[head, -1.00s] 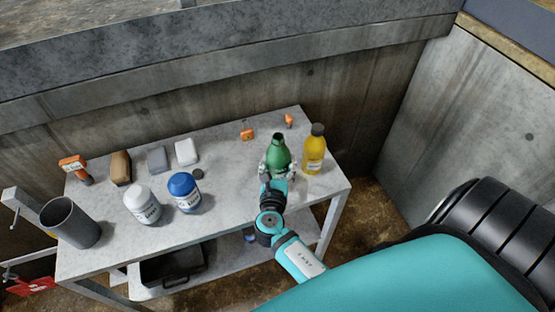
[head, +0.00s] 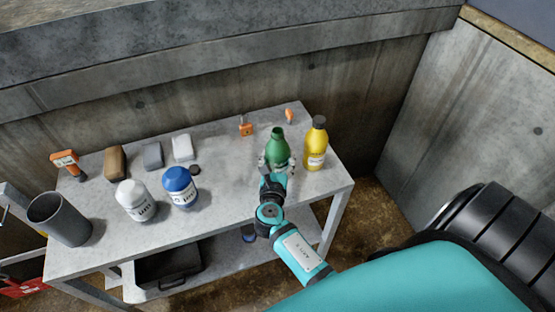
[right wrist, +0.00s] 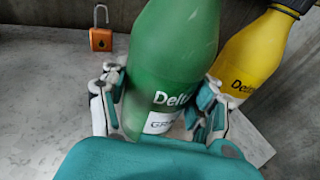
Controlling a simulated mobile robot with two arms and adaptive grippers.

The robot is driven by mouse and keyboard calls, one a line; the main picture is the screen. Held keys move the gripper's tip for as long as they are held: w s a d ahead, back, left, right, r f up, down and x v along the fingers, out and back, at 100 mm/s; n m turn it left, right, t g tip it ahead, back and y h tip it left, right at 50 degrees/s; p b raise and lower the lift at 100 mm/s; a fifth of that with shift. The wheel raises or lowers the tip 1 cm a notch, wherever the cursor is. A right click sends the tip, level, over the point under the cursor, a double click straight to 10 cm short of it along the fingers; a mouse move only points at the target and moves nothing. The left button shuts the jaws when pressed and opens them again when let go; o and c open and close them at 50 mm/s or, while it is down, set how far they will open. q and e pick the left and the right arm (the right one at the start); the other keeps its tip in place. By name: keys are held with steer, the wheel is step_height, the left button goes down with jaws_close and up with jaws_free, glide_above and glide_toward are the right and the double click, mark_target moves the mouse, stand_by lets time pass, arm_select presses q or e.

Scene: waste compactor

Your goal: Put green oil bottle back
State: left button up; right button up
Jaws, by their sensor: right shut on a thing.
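The green oil bottle (head: 278,147) stands upright at the right part of the grey metal table, its top open with no cap visible. My right gripper (head: 276,168) is around its lower body. In the right wrist view the green bottle (right wrist: 172,65) sits between the two fingers of the right gripper (right wrist: 160,112), which are shut on it. Part of its label shows; its base is hidden behind my wrist. My left gripper is not in view.
A yellow bottle (head: 316,148) stands close to the right of the green one. An orange padlock (head: 246,127) lies behind. White (head: 136,202) and blue-lidded (head: 181,188) jars and a grey cylinder (head: 60,220) stand left. The table's middle is clear.

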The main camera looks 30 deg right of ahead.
steer(key=o, duration=1.5)
steer(key=shift+f, duration=0.1)
steer(key=b+v, duration=0.1)
steer(key=v, duration=1.1)
